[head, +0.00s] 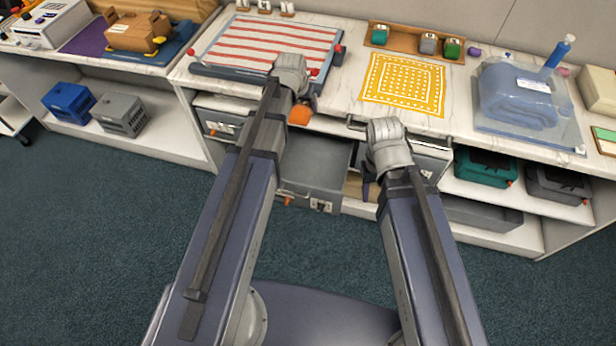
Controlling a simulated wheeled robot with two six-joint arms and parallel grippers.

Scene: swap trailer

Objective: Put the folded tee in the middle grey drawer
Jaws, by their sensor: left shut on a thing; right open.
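The middle grey drawer (318,160) is pulled open below the counter, and its inside looks empty where I can see it. My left gripper (303,101) is above the drawer's back left part, at the counter's front edge. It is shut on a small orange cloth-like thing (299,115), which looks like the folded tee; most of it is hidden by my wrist. My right gripper (357,124) is open and empty, at the counter edge to the right of the open drawer. Its fingers are mostly hidden behind its wrist.
On the counter are a striped cloth on a board (250,45), a yellow patterned cloth (405,82), a tray with small pots (405,36) and a bagged blue bundle (518,95). Teal (484,165) and grey boxes fill the right shelf. The floor in front is clear.

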